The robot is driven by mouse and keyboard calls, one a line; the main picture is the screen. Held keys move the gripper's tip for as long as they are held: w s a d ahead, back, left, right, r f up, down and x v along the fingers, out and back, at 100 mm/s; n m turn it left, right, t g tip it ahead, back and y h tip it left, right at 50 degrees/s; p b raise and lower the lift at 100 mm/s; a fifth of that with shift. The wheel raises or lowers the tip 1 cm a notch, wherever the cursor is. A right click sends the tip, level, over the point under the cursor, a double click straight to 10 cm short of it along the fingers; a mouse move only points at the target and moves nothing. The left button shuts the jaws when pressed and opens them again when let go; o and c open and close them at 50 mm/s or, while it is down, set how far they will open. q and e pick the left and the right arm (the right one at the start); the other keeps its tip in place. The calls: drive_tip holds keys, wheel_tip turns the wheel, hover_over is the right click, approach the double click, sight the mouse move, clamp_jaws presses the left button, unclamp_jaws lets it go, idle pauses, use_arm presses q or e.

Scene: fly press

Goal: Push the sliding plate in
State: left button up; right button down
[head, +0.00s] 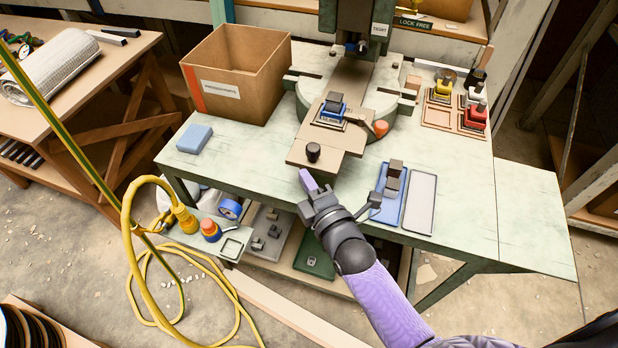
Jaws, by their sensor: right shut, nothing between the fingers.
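The sliding plate (326,151) is a flat brown plate that sticks out from the front of the green fly press (352,80). A black knob (313,151) stands near its front edge. A blue piece with a dark grey block (333,108) sits farther back, in front of the press column. My right gripper (306,178) is shut and empty, with its fingertips at the plate's front edge, just below the knob. I cannot tell whether they touch the plate. My left gripper is not in view.
A cardboard box (237,98) and a blue sponge-like block (195,138) are at the left. A blue tray (391,195) with grey blocks and a pale tray (420,203) lie right of my gripper. An orange knob (380,128) stands beside the plate. The bench's right end is clear.

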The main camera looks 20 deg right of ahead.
sight(323, 170)
drive_tip(key=shift+w+d, duration=0.25)
drive_tip(key=shift+w, duration=0.1)
drive_tip(key=w+d, duration=0.1)
drive_tip(key=w, duration=0.1)
drive_tip(key=w+d+b, duration=0.1)
drive_tip(key=shift+w+d+b, duration=0.3)
drive_tip(key=shift+w, duration=0.1)
drive_tip(key=shift+s, duration=0.1)
